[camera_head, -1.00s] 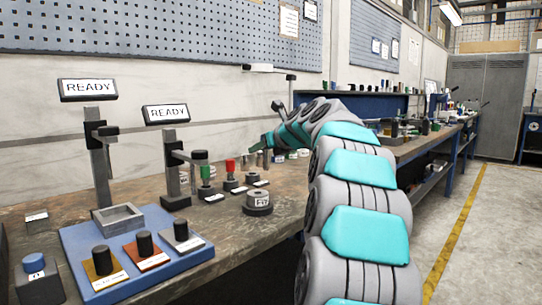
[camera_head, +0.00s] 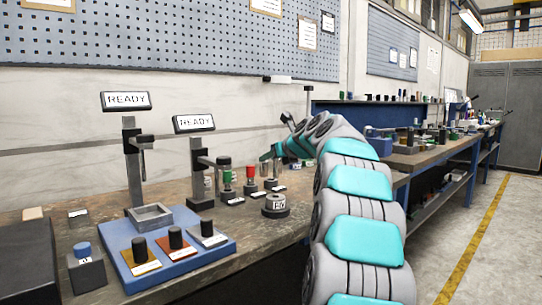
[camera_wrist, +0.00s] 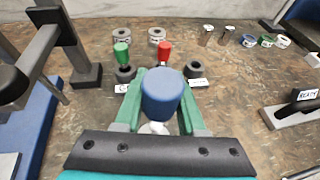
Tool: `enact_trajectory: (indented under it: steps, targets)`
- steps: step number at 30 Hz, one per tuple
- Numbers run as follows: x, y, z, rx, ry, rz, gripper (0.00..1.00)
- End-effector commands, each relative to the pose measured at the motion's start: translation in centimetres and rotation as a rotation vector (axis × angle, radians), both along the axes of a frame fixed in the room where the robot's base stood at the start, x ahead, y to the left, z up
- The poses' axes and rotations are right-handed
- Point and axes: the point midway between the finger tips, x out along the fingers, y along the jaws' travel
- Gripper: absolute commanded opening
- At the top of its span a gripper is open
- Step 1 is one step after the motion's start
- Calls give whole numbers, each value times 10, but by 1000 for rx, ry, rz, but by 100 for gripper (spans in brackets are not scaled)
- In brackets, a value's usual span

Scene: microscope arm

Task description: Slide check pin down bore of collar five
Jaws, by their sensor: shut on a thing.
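My gripper (camera_wrist: 160,78) is shut on a blue-capped pin (camera_wrist: 163,92), which stands between the green fingers in the wrist view. A pale part shows below the cap; the pin's lower end is hidden. In the head view my gripper (camera_head: 268,156) is above the back of the bench, behind a grey collar (camera_head: 276,206) with a label I cannot read surely. I cannot tell which is collar five.
Green-topped (camera_wrist: 122,53) and red-topped (camera_wrist: 164,52) pieces stand in dark bases just beyond the fingers. Stands with READY signs (camera_head: 126,101) (camera_head: 194,122) rise at left. A blue plate (camera_head: 130,262) holds a square tray and several black knobs. Small cups and rings lie at the far right.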

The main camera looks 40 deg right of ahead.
Motion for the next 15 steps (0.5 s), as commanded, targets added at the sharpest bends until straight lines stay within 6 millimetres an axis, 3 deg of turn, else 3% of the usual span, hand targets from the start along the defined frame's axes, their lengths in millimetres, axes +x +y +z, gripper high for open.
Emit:
enact_trajectory:
  steps: [15]
  targets:
    - [0,1,-41,0,0,1,0]
